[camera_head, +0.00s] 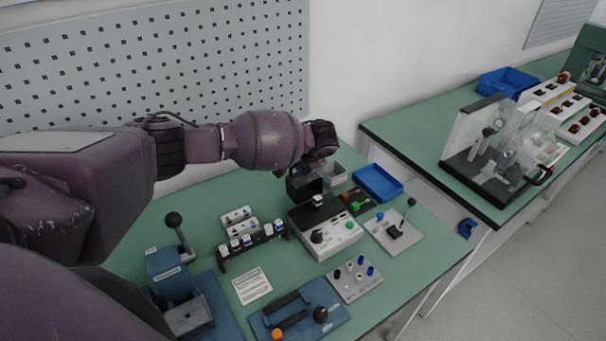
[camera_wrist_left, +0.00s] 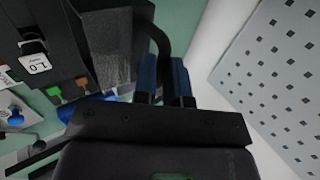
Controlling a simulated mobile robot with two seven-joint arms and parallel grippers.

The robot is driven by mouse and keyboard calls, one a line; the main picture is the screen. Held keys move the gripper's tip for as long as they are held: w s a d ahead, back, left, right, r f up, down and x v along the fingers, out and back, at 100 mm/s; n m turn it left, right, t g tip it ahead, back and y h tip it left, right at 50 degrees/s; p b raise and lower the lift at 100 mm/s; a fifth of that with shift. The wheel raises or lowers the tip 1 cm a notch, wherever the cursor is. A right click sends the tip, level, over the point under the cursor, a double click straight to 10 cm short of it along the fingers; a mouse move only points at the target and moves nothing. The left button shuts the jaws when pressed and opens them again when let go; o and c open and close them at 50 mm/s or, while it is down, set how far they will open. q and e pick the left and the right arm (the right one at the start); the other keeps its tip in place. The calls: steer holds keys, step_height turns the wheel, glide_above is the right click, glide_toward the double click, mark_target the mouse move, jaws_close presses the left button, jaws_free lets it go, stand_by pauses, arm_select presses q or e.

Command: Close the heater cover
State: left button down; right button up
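The heater (camera_head: 328,232) is a box with a black top and a pale front panel with knobs, in the middle of the green bench in the head view. Its dark cover (camera_head: 303,186) appears raised at the back, under my left gripper (camera_head: 318,165). In the left wrist view, the cover (camera_wrist_left: 106,48) shows as a black-framed grey panel with a curved black handle (camera_wrist_left: 158,32). The handle runs between the blue fingers of my left gripper (camera_wrist_left: 165,78) and fills the narrow gap. The fingertips are hidden in the head view. My right gripper is not in view.
A blue tray (camera_head: 378,183) and a switch plate (camera_head: 394,232) stand right of the heater. A vial rack (camera_head: 250,242) stands left, and a socket plate (camera_head: 355,279) in front. A perforated wall panel (camera_head: 200,70) rises behind; it is close in the wrist view (camera_wrist_left: 280,80).

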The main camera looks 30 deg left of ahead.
arm_select(q)
steer(key=shift+s+d+r+p, duration=0.35)
steer(key=shift+d+p, duration=0.1)
steer(key=shift+d, duration=0.15)
steer(key=shift+s+d+r+p, duration=0.25)
steer(key=shift+s+d+p, duration=0.15)
steer(key=shift+d, duration=0.2)
steer(key=d, duration=0.1)
steer(key=s, duration=0.1)
steer(key=d, duration=0.1)
steer(key=shift+s+d+r, duration=0.15)
steer(key=shift+s+d, duration=0.1)
steer(key=shift+d, duration=0.1)
